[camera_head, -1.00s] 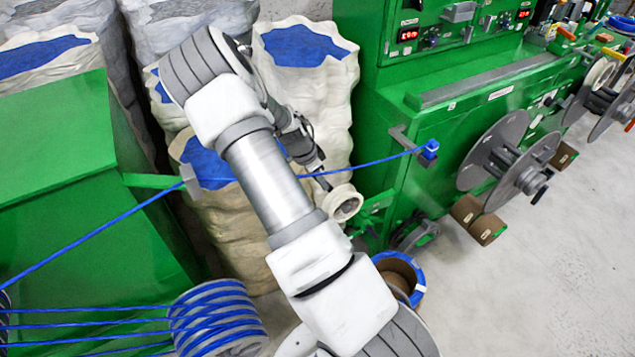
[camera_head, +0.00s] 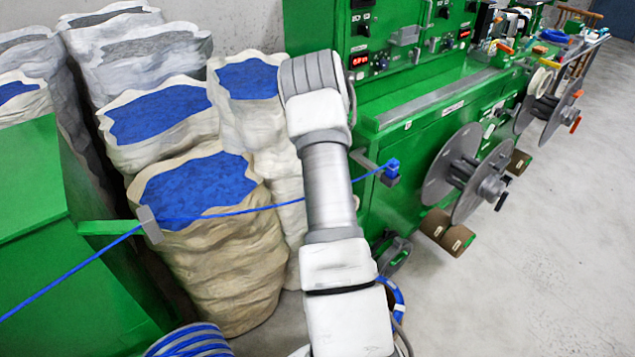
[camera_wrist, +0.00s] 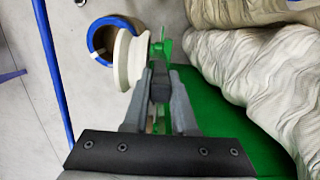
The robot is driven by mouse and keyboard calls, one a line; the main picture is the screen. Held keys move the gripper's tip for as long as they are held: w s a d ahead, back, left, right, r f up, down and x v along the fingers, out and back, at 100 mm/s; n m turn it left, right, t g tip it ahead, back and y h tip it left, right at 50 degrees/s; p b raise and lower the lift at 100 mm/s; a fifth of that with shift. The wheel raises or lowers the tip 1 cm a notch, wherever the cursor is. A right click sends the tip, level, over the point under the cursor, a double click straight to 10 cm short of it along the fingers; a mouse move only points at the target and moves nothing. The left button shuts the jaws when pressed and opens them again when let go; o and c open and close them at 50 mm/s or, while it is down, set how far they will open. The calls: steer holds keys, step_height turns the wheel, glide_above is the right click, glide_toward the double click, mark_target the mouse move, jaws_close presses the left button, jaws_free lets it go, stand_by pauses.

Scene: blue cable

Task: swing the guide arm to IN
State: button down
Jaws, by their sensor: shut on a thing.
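The cream guide wheel (camera_wrist: 131,62) is directly left of the fingertips. In the head view my own arm covers the gripper, the wheel and the guide arm. The blue cable (camera_head: 262,208) runs behind my arm to a blue block (camera_head: 391,172) on the green machine. No IN mark is readable.
Large sacks of blue pellets (camera_head: 195,190) stand left of my arm. A green cabinet (camera_head: 45,250) is at the far left. Grey reels (camera_head: 452,165) jut from the machine (camera_head: 440,140) at right. A blue-rimmed coil (camera_wrist: 97,34) lies past the wheel. Floor at lower right is clear.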

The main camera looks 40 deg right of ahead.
steer(key=shift+s+d+r+y, duration=0.15)
steer(key=shift+d+y, duration=0.35)
steer(key=shift+d, duration=1.35)
steer(key=c, duration=0.7)
jaws_free()
steer(key=d+r, duration=0.1)
steer(key=r, duration=0.4)
steer(key=d+r, duration=0.1)
steer(key=r, duration=0.5)
steer(key=d+r+p, duration=0.1)
steer(key=r, duration=0.5)
steer(key=shift+s, duration=0.1)
